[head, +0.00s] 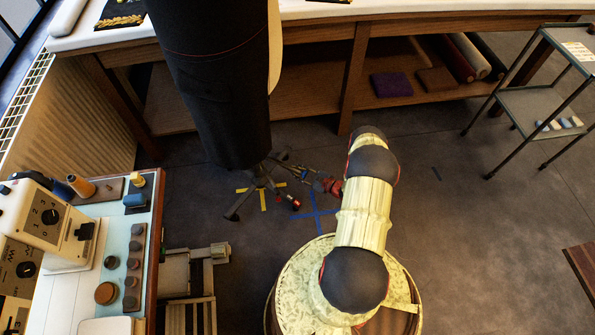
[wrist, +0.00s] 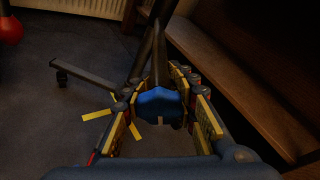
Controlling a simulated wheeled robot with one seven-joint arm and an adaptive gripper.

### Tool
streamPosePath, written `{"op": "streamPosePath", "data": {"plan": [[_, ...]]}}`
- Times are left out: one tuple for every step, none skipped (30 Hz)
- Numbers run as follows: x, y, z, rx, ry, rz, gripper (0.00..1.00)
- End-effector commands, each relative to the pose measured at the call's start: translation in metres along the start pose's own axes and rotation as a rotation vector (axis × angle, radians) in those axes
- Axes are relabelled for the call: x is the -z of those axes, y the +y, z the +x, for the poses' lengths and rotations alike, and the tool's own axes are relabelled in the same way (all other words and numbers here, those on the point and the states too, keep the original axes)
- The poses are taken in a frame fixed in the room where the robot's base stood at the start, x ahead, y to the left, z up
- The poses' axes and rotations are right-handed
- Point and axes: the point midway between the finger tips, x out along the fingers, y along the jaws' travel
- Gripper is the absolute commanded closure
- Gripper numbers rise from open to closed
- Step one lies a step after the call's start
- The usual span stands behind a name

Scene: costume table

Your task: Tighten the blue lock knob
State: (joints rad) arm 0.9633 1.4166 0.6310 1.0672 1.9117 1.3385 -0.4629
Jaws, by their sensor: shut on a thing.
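The blue lock knob (wrist: 159,103) is in the middle of the wrist view, in front of a dark upright pole. My gripper (wrist: 160,117) has its yellow-and-dark fingers on both sides of the knob, shut on it. In the head view my gripper (head: 287,176) is low under the hem of the dark dress form (head: 218,85), beside the stand's base. The knob cannot be made out in the head view. How far the knob is turned cannot be told.
A stand leg with a caster (wrist: 85,77) reaches left near the floor. A wooden shelf (wrist: 245,75) runs close on the right of the wrist view. A sewing machine table (head: 150,235) is at left, a grey trolley (head: 535,103) at right.

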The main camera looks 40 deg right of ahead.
Motion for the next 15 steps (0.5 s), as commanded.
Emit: {"op": "streamPosePath", "data": {"plan": [[0.0006,0.0011,-0.0004,-0.011,0.001,0.042,0.99],[0.0005,0.0015,-0.0004,-0.018,0.001,0.070,0.99],[0.0004,0.0023,-0.0004,-0.028,0.001,0.106,0.99],[0.0005,0.0026,-0.0005,-0.035,0.001,0.134,0.99],[0.0006,0.0029,-0.0005,-0.042,0.001,0.161,0.99],[0.0006,0.0034,-0.0006,-0.052,0.001,0.198,0.99],[0.0005,0.0037,-0.0006,-0.059,0.001,0.226,0.99],[0.0005,0.0037,-0.0006,-0.065,0.002,0.254,0.99],[0.0004,0.0041,-0.0007,-0.075,0.001,0.290,0.99],[0.0002,0.0044,-0.0007,-0.082,0.001,0.317,0.99],[0.0001,0.0044,-0.0007,-0.088,0.001,0.345,0.99],[0.0000,0.0049,-0.0008,-0.098,0.001,0.382,0.99],[-0.0002,0.0053,-0.0008,-0.105,0.000,0.409,0.99],[-0.0003,0.0054,-0.0008,-0.112,0.001,0.437,0.99],[-0.0004,0.0057,-0.0009,-0.121,0.000,0.474,0.99]]}}
